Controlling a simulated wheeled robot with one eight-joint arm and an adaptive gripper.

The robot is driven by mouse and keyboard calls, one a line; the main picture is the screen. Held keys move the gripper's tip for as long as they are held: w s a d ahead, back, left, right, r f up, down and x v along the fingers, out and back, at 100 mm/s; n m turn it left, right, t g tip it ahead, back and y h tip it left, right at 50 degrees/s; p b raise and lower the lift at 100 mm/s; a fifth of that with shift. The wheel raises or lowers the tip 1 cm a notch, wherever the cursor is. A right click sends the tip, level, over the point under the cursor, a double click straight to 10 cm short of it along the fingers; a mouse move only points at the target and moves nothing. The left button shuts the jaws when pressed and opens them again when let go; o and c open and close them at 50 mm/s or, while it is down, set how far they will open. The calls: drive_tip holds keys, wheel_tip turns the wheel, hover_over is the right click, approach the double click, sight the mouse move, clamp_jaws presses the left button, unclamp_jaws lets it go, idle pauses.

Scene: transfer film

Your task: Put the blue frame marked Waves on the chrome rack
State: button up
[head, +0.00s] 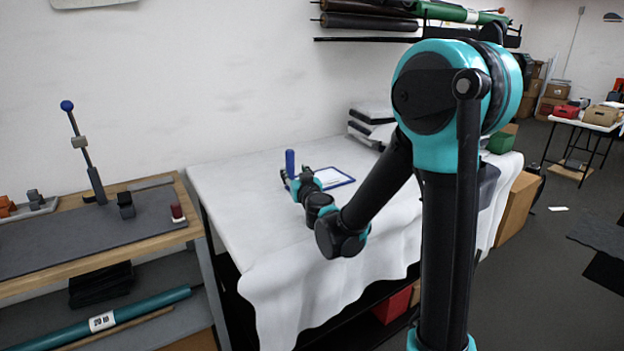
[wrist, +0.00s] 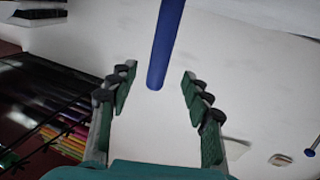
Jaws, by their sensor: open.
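A flat blue-edged frame (head: 336,184) with a pale middle lies on the white-covered table, partly hidden behind my gripper. No Waves marking is legible. A blue upright bar (head: 290,163) stands at its left; I cannot tell whether it belongs to the frame. In the wrist view a blue bar (wrist: 166,45) runs from the top edge, its end between my fingers with a gap on both sides. My gripper (wrist: 158,78) is open and empty; in the head view it is small, beside the frame's left end. I cannot make out a chrome rack.
Pale stacks (head: 372,125) stand at the table's back right. A wall rack (head: 365,39) of rolls hangs above. At left is a wooden bench (head: 160,240) with a blue-knobbed lever (head: 82,140). The white table (head: 250,180) is clear left of my gripper.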

sight(291, 165)
drive_tip(key=x, duration=0.7)
drive_tip(key=shift+w, duration=0.15)
clamp_jaws()
idle(0.3)
